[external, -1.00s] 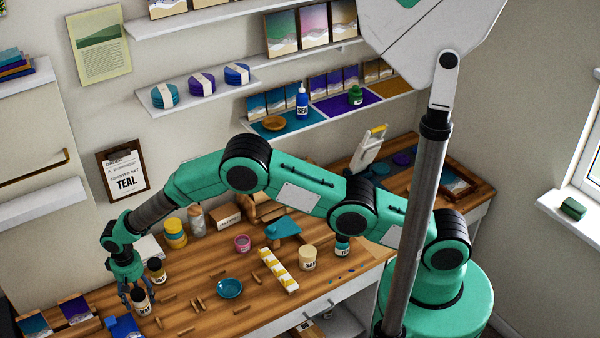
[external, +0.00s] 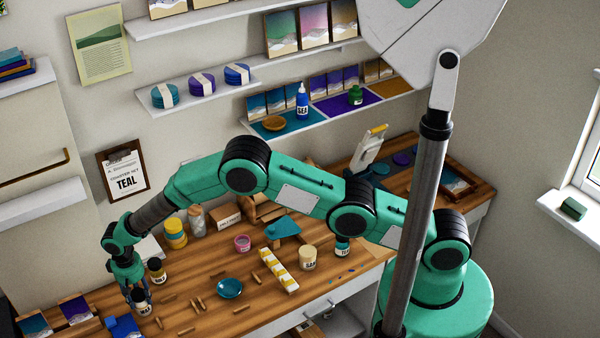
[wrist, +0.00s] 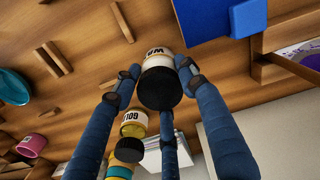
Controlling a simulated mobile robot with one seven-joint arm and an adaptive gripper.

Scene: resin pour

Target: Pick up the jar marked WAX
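The WAX jar (wrist: 158,57) has a black lid and a pale label whose letters show upside down and partly covered in the wrist view. It stands on the wooden worktop, at the lower left in the external view (external: 143,309). My gripper (wrist: 158,73) points down over it, with its blue fingers around the jar and the side fingertips against its sides. It also shows in the external view (external: 138,293). I see no clear gap between the side fingertips and the jar. A third finger lies behind the lid.
A black-lidded jar marked GOL (wrist: 134,125) stands close beside the WAX jar. Several small wooden sticks (external: 201,304) and a teal bowl (external: 229,288) are to the right.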

